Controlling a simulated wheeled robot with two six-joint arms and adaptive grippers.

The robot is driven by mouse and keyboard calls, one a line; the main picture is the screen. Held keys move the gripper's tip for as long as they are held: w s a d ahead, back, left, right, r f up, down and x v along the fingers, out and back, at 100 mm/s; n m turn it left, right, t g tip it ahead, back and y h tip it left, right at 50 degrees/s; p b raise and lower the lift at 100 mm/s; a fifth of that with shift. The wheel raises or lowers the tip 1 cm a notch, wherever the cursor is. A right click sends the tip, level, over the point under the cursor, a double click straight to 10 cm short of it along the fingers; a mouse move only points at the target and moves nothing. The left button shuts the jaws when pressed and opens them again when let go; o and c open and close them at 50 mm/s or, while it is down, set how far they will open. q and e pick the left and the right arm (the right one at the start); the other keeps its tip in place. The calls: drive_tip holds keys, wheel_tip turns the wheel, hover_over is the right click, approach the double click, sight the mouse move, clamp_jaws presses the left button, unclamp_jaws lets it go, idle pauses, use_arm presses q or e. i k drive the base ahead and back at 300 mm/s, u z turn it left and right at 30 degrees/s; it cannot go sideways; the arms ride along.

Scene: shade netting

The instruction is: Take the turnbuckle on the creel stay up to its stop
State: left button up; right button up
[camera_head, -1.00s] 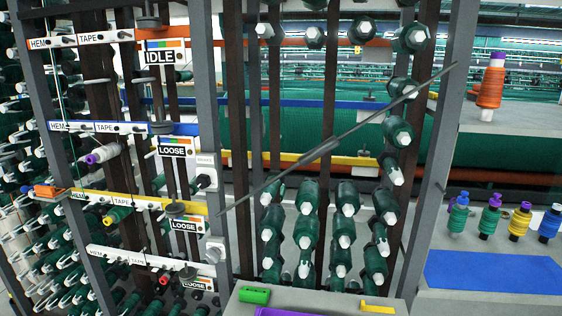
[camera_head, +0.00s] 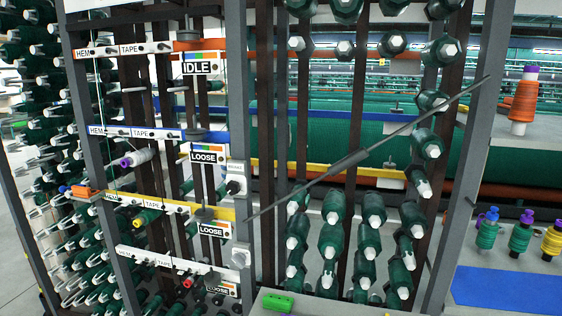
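The creel stay (camera_head: 425,117) is a thin dark rod running diagonally across the creel front, from low at the left post to high at the right post. The turnbuckle (camera_head: 349,161) is the thicker dark body near the middle of the stay. Its threads and its stop are too small to make out. Neither of my grippers shows in the head view.
Grey creel posts (camera_head: 238,130) stand either side of the stay, with green yarn cones (camera_head: 332,240) on pegs behind it. Rails with LOOSE signs (camera_head: 208,157) and an IDLE sign (camera_head: 197,68) are at left. A grey table with a blue mat (camera_head: 512,291) and several spools is at right.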

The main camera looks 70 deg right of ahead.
sight(357, 156)
drive_tip(key=u, duration=0.15)
drive_tip(key=k, duration=0.95)
drive_tip(key=z, duration=1.25)
